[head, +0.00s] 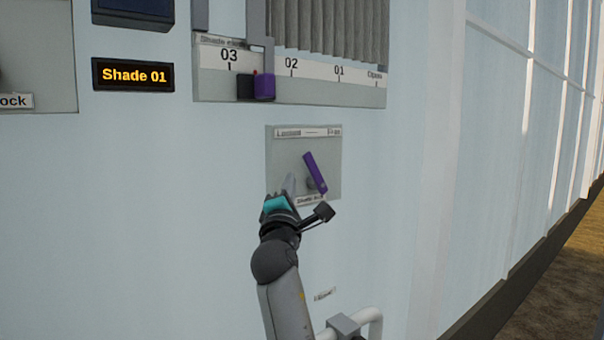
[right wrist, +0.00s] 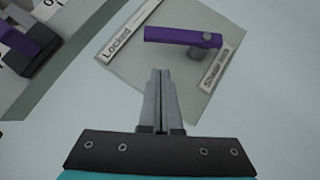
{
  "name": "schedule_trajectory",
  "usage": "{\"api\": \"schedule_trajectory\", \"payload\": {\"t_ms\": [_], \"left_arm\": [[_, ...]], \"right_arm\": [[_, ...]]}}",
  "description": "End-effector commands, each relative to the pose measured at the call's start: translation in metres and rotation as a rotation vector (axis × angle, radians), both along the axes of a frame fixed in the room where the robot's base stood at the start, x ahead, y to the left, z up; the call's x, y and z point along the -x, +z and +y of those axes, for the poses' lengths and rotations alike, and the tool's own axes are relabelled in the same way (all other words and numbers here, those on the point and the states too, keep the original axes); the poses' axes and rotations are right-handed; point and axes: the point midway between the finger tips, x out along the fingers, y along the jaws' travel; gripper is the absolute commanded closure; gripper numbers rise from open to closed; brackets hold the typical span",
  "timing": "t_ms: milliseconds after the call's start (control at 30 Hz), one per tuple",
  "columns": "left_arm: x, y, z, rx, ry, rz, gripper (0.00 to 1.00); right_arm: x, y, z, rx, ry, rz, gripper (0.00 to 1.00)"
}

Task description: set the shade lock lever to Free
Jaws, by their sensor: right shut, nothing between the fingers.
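The shade lock plate (head: 285,158) is a grey panel on the pale wall, with "Locked" at its top left, a word that looks like "Free" at top right and a "Shade lock" label at its bottom. Its purple lever (head: 314,170) points up and leans left, to the Locked side. It also shows in the right wrist view (right wrist: 175,35), beyond my fingertips. My right gripper (head: 289,184) is shut and empty, left of the lever's lower end. In the right wrist view its fingers (right wrist: 159,72) appear apart from the lever. My left gripper is not in view.
Above is a shade panel (head: 215,80) with a 03, 02, 01, Open scale and a purple-and-black slider (head: 265,88). A "Shade 01" display (head: 133,75) is at upper left. A white pipe (head: 375,325) sticks out below. The wall around the plate is clear.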

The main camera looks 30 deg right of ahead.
Motion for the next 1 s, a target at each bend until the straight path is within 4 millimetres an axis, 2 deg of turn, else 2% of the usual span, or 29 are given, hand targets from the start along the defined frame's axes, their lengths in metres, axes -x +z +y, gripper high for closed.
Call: {"api": "schedule_trajectory", "payload": {"t_ms": [33,100,300,733,1000], "left_arm": [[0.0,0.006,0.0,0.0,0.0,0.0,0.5],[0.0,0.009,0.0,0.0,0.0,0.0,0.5],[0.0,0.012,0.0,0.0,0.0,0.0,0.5],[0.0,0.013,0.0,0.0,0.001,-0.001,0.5],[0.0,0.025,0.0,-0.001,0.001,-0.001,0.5]], "right_arm": [[0.001,0.009,-0.01,0.004,-0.006,-0.002,1.0],[0.0,0.013,-0.017,0.002,-0.005,-0.002,1.0],[0.0,0.017,-0.028,0.002,-0.003,-0.001,1.0],[0.0,0.018,-0.029,-0.001,-0.003,-0.001,1.0],[0.0,0.022,-0.03,-0.045,-0.003,0.002,1.0]]}}
